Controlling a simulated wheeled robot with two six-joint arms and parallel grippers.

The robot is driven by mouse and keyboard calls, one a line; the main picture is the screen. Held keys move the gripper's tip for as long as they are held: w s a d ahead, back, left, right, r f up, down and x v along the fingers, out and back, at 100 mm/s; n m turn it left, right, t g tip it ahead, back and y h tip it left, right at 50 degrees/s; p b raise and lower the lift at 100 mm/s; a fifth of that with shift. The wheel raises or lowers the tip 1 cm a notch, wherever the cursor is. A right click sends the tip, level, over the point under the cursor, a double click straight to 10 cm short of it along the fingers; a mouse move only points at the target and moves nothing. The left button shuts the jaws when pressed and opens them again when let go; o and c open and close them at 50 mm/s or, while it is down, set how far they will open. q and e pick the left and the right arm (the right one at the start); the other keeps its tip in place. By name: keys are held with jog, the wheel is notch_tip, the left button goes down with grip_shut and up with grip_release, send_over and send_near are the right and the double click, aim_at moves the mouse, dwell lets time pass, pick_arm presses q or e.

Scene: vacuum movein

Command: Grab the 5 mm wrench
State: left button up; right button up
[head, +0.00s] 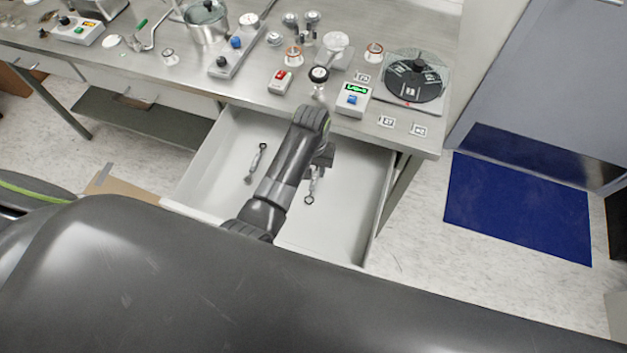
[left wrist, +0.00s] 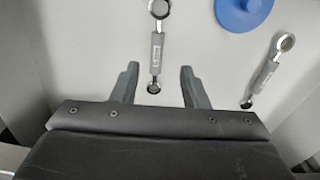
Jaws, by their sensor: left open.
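Two wrenches lie apart on the open drawer's floor. One wrench (head: 311,187) is partly hidden by my left gripper in the head view; in the left wrist view this wrench (left wrist: 157,48) lies lengthwise between the fingers, its small end nearest the palm. The other wrench (head: 257,162) lies to the left in the head view; it is at the right edge of the left wrist view (left wrist: 266,73). Both have grey labelled handles; I cannot read the sizes. My left gripper (left wrist: 160,68) is open, one finger on each side of the first wrench, apart from it. My right gripper is not in view.
The drawer (head: 345,235) has walls around the wrenches. A blue disc (left wrist: 243,12) lies in it. A blue mat (head: 520,207) lies right.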

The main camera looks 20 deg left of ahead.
aim_at(313, 181)
pick_arm(q)
jog(key=shift+d+f, duration=0.15)
jog(key=shift+f, duration=1.2)
jog(key=shift+d+f, duration=0.1)
jog(key=shift+f, duration=1.25)
grip_shut()
